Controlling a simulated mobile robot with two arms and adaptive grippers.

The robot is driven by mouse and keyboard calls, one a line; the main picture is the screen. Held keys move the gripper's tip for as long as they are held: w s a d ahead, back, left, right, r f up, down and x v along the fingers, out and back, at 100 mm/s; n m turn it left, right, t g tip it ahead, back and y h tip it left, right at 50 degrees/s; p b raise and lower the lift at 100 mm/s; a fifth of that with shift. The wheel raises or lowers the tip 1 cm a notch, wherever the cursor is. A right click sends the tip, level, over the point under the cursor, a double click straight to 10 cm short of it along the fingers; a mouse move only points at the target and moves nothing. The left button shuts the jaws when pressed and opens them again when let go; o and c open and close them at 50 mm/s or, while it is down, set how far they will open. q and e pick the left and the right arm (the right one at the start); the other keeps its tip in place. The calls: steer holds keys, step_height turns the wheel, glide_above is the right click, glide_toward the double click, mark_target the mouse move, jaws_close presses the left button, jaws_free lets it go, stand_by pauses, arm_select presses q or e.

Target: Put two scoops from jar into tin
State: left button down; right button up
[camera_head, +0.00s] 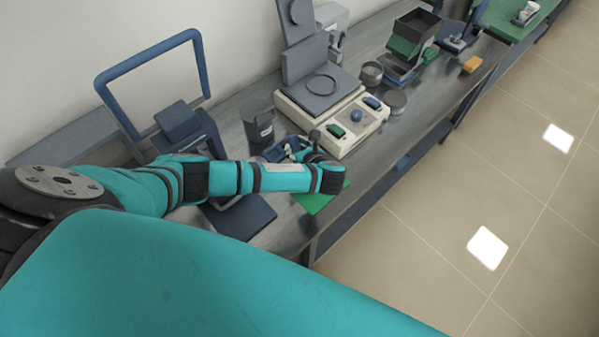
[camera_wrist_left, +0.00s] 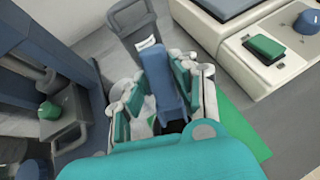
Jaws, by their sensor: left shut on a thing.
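My left gripper (camera_head: 290,150) is low over the bench, beside the hot-plate device. In the left wrist view its fingers (camera_wrist_left: 164,90) are shut on a blue bar-shaped thing, which may be the scoop's handle (camera_wrist_left: 160,78); its far end is not clear. A dark grey jar (camera_head: 258,124) with a white label stands just behind the gripper; it shows at the top of the wrist view (camera_wrist_left: 128,18). What is in the jar cannot be seen. A round grey tin (camera_head: 371,73) stands farther right on the bench, near a flat round grey piece (camera_head: 396,103). My right gripper is not in view.
The cream device (camera_head: 338,128) with a grey plate and green and blue knobs stands right of the gripper. A green mat (camera_head: 318,197) lies under the arm. A blue frame (camera_head: 150,75) stands at left. Stacked boxes (camera_head: 410,35) and an orange block (camera_head: 472,64) lie farther right.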

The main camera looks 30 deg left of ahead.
arm_select(q)
steer(key=shift+s+a, duration=0.35)
steer(key=shift+s, duration=0.05)
steer(key=shift+w+d, duration=0.4)
steer(key=shift+w, duration=0.05)
steer(key=shift+s+a, duration=0.2)
steer(key=shift+s, duration=0.1)
